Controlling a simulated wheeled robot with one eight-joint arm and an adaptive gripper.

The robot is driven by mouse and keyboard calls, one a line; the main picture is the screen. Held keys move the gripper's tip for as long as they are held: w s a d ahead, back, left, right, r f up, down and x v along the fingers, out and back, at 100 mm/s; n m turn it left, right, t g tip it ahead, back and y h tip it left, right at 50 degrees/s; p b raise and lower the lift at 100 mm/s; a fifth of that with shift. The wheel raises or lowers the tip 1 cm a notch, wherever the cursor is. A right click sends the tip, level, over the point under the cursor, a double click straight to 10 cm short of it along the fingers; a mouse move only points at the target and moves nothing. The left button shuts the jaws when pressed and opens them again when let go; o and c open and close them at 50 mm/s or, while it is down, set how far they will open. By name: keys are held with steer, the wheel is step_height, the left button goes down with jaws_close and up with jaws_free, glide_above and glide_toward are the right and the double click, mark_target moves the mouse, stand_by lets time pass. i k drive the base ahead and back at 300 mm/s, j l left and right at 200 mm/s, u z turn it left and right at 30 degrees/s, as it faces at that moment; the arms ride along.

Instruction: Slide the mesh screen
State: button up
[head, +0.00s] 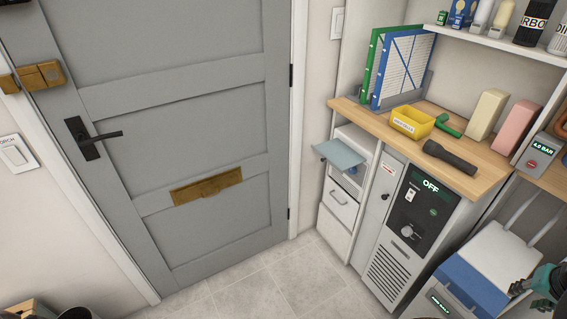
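Two upright framed panels stand side by side at the back left of the wooden counter. The front one is a blue-framed panel (403,70) with a pale grid face, which looks like a mesh screen. Behind it is a green-framed panel (378,62), mostly hidden. Both lean in a grey holder. My gripper (517,289), dark with a teal part behind it, shows at the lower right edge, over a blue and white box and well below the panels. It is partly cut off, and its finger opening is unclear.
The wooden counter (470,172) carries a yellow bin (411,122), a black flashlight (450,157) and upright cream and pink blocks. A shelf (500,42) with bottles hangs above. A grey door (180,130) fills the left. Tiled floor (290,280) is clear before the cabinets.

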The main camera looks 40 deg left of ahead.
mark_target(324, 159)
steer(key=k+u, duration=0.1)
steer(key=u, duration=1.4)
